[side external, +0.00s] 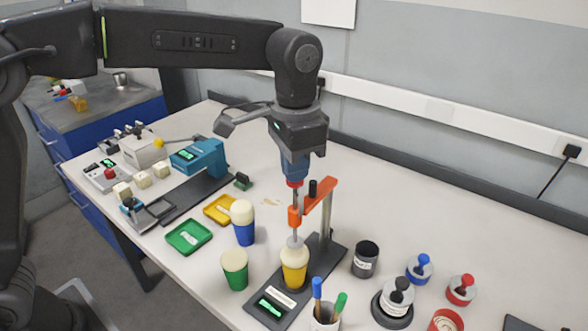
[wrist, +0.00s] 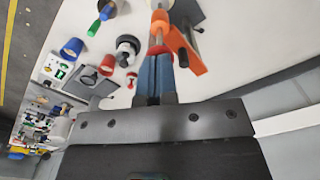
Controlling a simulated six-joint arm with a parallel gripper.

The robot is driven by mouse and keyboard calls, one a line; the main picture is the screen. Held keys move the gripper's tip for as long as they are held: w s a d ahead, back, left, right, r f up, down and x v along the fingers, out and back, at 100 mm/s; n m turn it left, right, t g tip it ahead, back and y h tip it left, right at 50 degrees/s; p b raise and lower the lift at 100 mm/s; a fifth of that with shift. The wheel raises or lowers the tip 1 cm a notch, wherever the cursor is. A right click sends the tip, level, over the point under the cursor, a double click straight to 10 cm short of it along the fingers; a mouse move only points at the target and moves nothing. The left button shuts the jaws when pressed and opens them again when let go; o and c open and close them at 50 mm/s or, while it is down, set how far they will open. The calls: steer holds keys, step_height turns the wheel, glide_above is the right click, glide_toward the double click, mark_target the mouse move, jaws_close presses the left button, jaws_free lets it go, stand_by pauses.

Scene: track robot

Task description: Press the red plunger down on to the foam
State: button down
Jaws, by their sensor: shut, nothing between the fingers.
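My gripper (side external: 294,177) points straight down with its blue fingers shut, directly above the stand; the fingers also show in the wrist view (wrist: 156,75). The plunger's red top (side external: 294,184) is right at the fingertips, and it shows just beyond them in the wrist view (wrist: 157,50). Its grey rod runs down through the orange arm (side external: 320,200) of the stand to a pale disc (side external: 295,243). The disc is at the top of the cream foam (side external: 294,255) in a yellow cup (side external: 294,274). I cannot tell whether it presses in.
A blue cup (side external: 244,234) and a green cup (side external: 235,270) stand left of the stand. A dark pot (side external: 365,260) and a pen holder (side external: 324,318) are near its right and front. Black, blue (side external: 419,268) and red (side external: 461,289) knobbed stamps stand further right.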

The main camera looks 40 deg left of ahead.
steer(key=shift+f, duration=0.85)
steer(key=shift+r, duration=0.1)
stand_by(0.3)
steer(key=shift+r, duration=3.9)
steer(key=shift+a, duration=0.1)
steer(key=s+a+r+n+t, duration=0.2)
steer(key=s+a, duration=0.3)
steer(key=a, duration=0.2)
steer(key=s+a+f+n+t, duration=0.1)
steer(key=s+a+f+n, duration=0.1)
steer(key=s+a+f, duration=0.2)
steer(key=s+a+f+n+t, duration=0.2)
steer(key=s+a+f, duration=0.3)
steer(key=s, duration=0.5)
steer(key=shift+s+a+f+t, duration=0.3)
steer(key=shift+s+a, duration=0.05)
steer(key=shift+a, duration=0.15)
